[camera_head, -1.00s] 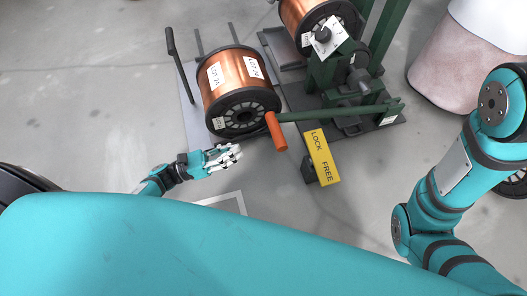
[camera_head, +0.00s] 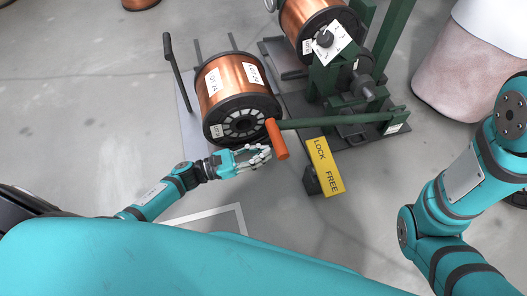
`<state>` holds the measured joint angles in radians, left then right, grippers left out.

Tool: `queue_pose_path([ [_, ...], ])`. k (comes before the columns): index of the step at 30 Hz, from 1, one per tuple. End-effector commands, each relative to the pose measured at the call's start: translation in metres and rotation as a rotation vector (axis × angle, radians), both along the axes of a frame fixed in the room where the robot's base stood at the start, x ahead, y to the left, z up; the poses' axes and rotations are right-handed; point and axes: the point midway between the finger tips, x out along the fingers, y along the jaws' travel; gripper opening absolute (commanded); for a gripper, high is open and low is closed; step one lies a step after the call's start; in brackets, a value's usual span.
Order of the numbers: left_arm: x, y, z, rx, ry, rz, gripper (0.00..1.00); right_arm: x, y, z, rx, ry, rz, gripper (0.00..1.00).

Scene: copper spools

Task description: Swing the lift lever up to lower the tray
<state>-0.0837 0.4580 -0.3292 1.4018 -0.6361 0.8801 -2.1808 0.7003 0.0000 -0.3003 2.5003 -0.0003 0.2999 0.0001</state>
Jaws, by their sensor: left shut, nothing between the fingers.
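The lift lever is a dark green bar (camera_head: 335,122) reaching left from the green stand, with an orange grip (camera_head: 277,139) at its left end. My left gripper (camera_head: 268,152) is shut and empty, just left of the orange grip's lower part; whether they touch I cannot tell. A copper spool (camera_head: 232,85) with a black flange lies on the grey tray (camera_head: 190,118), behind my gripper; the spool hides much of the tray. My right arm (camera_head: 460,175) shows at the right, but its gripper is out of view.
A yellow LOCK/FREE sign (camera_head: 326,167) stands just right of the orange grip. A second copper spool (camera_head: 305,17) is mounted on the green stand (camera_head: 330,80). A white marked corner (camera_head: 240,218) is on open floor.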

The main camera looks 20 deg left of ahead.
Motion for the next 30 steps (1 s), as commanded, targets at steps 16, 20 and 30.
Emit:
queue_pose_path([
  [16, 0.003, -0.004, 0.008, 0.002, 0.001, 0.001, 0.00, 0.000, 0.000, -0.001, -0.001, -0.001, 0.000, 0.48],
  [20, 0.003, -0.005, 0.015, 0.007, 0.005, 0.000, 0.00, 0.000, 0.000, 0.007, -0.001, -0.001, 0.000, 0.48],
  [30, 0.006, -0.009, 0.044, 0.045, 0.029, -0.001, 0.00, 0.000, 0.000, 0.042, 0.000, 0.000, 0.000, 0.48],
])
